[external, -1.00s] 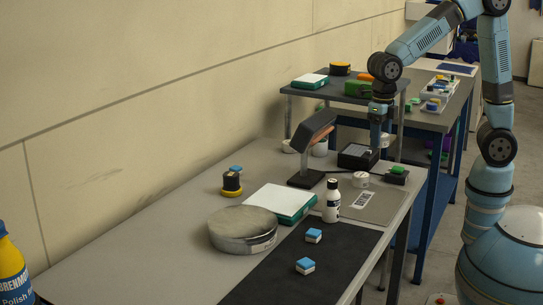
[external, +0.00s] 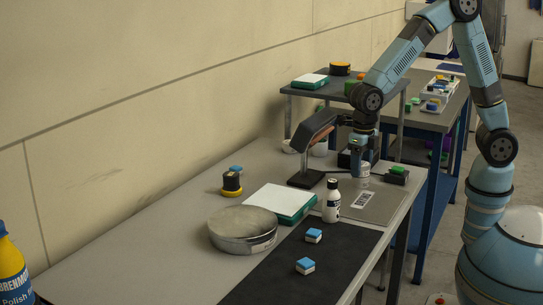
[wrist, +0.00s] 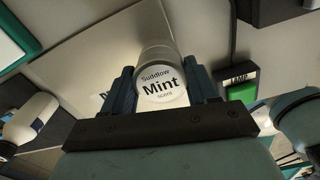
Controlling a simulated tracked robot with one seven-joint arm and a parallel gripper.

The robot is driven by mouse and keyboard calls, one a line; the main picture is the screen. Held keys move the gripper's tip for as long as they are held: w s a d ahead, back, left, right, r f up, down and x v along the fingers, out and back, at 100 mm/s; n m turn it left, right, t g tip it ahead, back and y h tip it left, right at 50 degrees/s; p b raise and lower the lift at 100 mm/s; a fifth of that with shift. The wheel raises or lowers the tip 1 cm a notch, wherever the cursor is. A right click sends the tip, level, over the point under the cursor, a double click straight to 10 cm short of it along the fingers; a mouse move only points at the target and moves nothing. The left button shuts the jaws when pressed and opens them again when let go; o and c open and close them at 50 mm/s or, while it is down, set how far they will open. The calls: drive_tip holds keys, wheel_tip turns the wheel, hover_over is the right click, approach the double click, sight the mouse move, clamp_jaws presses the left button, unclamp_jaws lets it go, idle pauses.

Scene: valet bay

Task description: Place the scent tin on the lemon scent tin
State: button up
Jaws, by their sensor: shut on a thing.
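A round white tin labelled "Suddlow Mint scent" (wrist: 162,88) is between the fingers of my gripper (wrist: 164,84) in the wrist view, its label facing the camera. In the external view my gripper (external: 363,163) points down over the grey mat, shut on the tin. White tin surface (external: 363,179) shows just below the fingers, near the mat's back end. I cannot tell whether this is one tin or two stacked. No lemon label is readable in any view.
A lamp (external: 315,134) stands left of my gripper, and a box with a green button (external: 396,174) stands close on the right. A white bottle (external: 331,200) is nearer the camera. The grey mat's front part (external: 375,212) is mostly clear.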

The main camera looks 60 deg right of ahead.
drive_tip(key=o, duration=1.1)
drive_tip(key=shift+f, duration=0.1)
wheel_tip(320, 180, up, 12)
drive_tip(key=shift+r, duration=0.1)
drive_tip(key=shift+d, duration=0.1)
